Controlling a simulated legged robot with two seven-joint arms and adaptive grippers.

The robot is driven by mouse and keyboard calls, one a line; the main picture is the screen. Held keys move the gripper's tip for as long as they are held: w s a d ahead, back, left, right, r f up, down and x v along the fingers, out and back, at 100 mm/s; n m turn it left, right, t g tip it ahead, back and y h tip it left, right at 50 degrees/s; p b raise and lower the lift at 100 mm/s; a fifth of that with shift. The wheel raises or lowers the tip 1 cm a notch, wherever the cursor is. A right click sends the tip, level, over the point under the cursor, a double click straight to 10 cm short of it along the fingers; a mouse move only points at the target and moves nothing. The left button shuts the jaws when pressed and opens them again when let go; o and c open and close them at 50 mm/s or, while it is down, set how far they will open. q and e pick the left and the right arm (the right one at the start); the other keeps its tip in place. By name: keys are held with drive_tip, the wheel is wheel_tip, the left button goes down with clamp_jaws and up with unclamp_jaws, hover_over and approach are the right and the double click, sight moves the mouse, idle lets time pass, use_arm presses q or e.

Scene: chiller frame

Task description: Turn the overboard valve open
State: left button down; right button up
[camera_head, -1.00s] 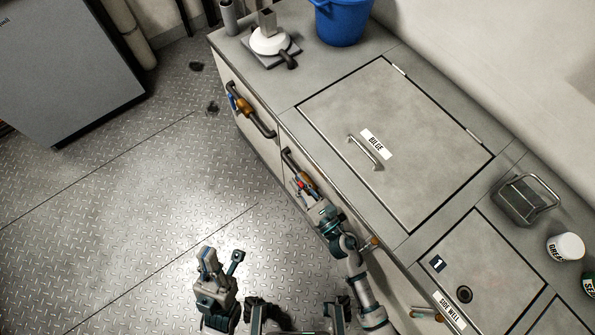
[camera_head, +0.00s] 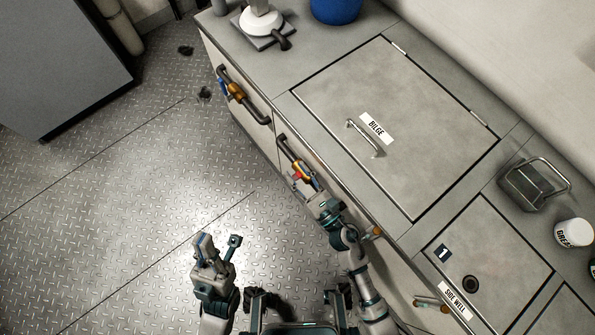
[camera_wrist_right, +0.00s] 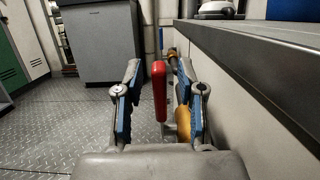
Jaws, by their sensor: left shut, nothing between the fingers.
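A valve with a red handle (camera_wrist_right: 159,93) and yellow body (camera_wrist_right: 184,122) sits on a pipe along the cabinet front. It also shows in the head view (camera_head: 300,169), beyond my right gripper. In the right wrist view my right gripper (camera_wrist_right: 164,85) is open, its blue-padded fingers spread either side of the red handle, with gaps on both sides. I cannot tell how deep the handle lies between them. No label shows the valve's name. My left gripper (camera_head: 218,240) is shut and empty, over the floor left of the cabinet.
A blue-handled valve (camera_head: 236,91) is farther along the cabinet front. The BILGE hatch (camera_head: 420,115) and SIDE WELL hatch (camera_head: 480,255) are in the counter top. A blue bucket (camera_head: 336,8) stands on the counter.

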drive_tip(key=v, duration=1.2)
drive_tip(key=shift+f, duration=0.1)
